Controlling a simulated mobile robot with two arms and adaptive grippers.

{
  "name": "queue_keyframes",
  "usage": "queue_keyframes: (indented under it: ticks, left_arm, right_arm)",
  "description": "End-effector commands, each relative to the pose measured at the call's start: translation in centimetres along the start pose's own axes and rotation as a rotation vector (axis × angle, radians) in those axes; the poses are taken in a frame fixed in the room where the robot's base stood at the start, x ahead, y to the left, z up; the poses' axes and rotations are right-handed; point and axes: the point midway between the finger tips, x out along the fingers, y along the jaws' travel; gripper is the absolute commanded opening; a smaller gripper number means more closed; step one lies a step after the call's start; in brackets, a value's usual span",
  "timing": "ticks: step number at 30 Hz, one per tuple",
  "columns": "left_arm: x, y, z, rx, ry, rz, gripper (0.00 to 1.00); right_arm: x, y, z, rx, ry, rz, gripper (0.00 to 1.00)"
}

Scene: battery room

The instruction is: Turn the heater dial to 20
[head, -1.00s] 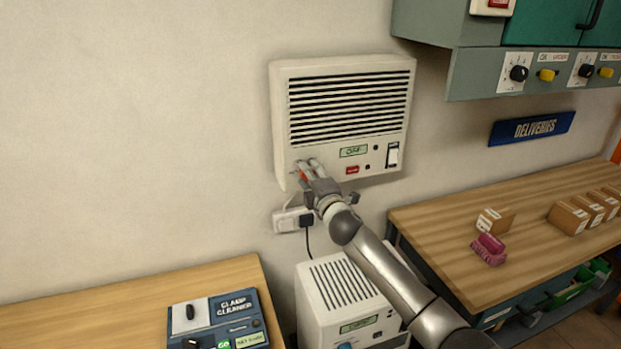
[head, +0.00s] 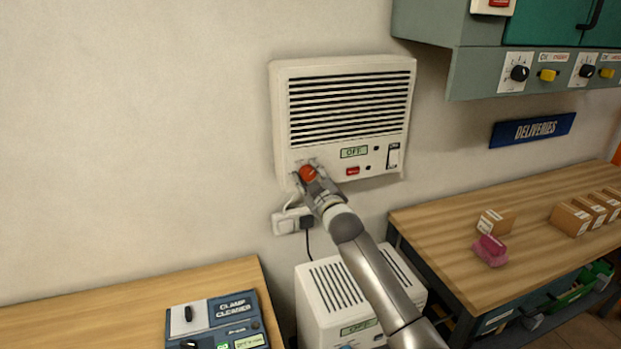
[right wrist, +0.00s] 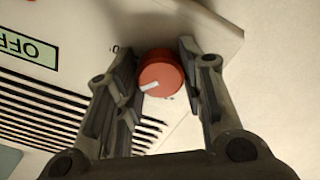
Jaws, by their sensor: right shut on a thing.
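The white heater (head: 283,115) with a dark slatted grille hangs on the wall. Its small display (head: 354,152) reads OFF. The red-orange round dial (head: 308,174) is at the heater's lower left in the head view. My right gripper (head: 309,171) is shut on the dial, one finger on each side. The right wrist view also shows the dial (right wrist: 165,77) between the fingers, with a white pointer mark towards the lower left. The scale numbers around the dial are mostly hidden or too small to read. My left gripper is in neither view.
A plug and socket (head: 287,222) sit below the heater. A second white unit (head: 325,295) stands under my right arm. A clamp cleaner box (head: 232,307) is on the left bench. The right bench (head: 445,232) holds cartons and a pink item.

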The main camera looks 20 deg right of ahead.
Motion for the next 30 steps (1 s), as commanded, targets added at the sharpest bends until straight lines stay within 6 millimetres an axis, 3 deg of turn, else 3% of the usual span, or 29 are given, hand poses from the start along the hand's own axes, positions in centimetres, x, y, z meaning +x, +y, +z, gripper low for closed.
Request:
queue_keyframes:
  ticks: [18, 30]
  left_arm:
    - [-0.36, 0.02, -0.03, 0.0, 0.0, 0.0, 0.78]
    - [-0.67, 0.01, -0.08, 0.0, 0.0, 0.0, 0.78]
  right_arm:
    - [-0.02, -0.29, 0.04, 0.577, -0.003, -0.001, 0.12]
    - [-0.02, -0.34, 0.05, 0.815, -0.004, -0.001, 0.12]
